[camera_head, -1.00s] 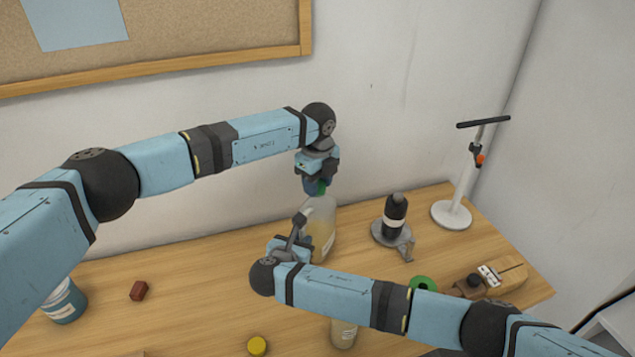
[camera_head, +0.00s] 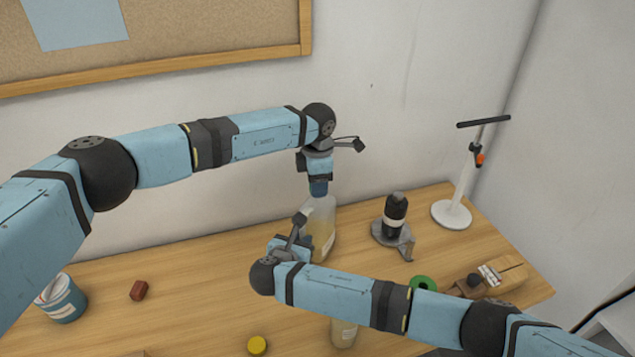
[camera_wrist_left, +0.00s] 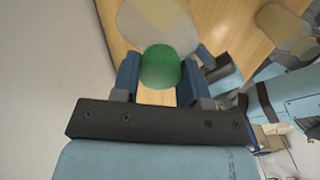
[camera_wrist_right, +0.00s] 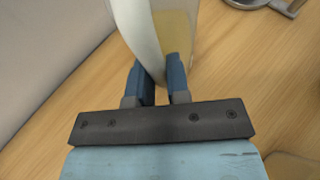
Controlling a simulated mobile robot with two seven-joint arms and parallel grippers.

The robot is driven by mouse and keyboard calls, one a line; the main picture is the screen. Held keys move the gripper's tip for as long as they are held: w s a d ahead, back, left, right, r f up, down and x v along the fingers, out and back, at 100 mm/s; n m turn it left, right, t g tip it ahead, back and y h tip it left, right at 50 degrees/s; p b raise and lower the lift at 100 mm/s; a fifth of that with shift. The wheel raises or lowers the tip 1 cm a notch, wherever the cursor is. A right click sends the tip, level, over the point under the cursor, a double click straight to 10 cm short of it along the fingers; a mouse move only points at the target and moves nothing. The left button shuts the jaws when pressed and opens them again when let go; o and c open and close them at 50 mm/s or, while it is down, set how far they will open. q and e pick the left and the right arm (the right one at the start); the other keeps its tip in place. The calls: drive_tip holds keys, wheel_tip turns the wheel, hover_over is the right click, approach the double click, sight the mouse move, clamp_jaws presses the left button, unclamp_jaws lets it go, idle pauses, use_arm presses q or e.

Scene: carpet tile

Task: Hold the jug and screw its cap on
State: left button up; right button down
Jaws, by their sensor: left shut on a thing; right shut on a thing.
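The jug (camera_head: 322,226) is translucent with yellowish contents and a pale label, and stands upright on the table. My right gripper (camera_head: 306,249) is low at its left side, shut on it; in the right wrist view, the jug (camera_wrist_right: 176,30) runs down between the fingers (camera_wrist_right: 160,78). My left gripper (camera_head: 319,188) points straight down over the jug's mouth. In the left wrist view, its fingers (camera_wrist_left: 160,80) are shut on the green cap (camera_wrist_left: 160,68), with the jug's shoulder behind. In the head view the fingers hide the cap, and the threads cannot be seen.
A dark bottle (camera_head: 395,215) in a grey holder and a white stand (camera_head: 452,214) are right of the jug. A green ring (camera_head: 424,284), wooden tool (camera_head: 505,275), second bottle (camera_head: 343,334) and yellow lid (camera_head: 257,346) are nearer. A blue tub (camera_head: 62,300) and brown block (camera_head: 139,291) are left.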

use_arm(q)
drive_tip(key=m, duration=0.4)
drive_tip(key=shift+m, duration=0.3)
drive_tip(key=m, duration=0.4)
drive_tip(key=o, duration=1)
drive_tip(key=shift+r, duration=2.25)
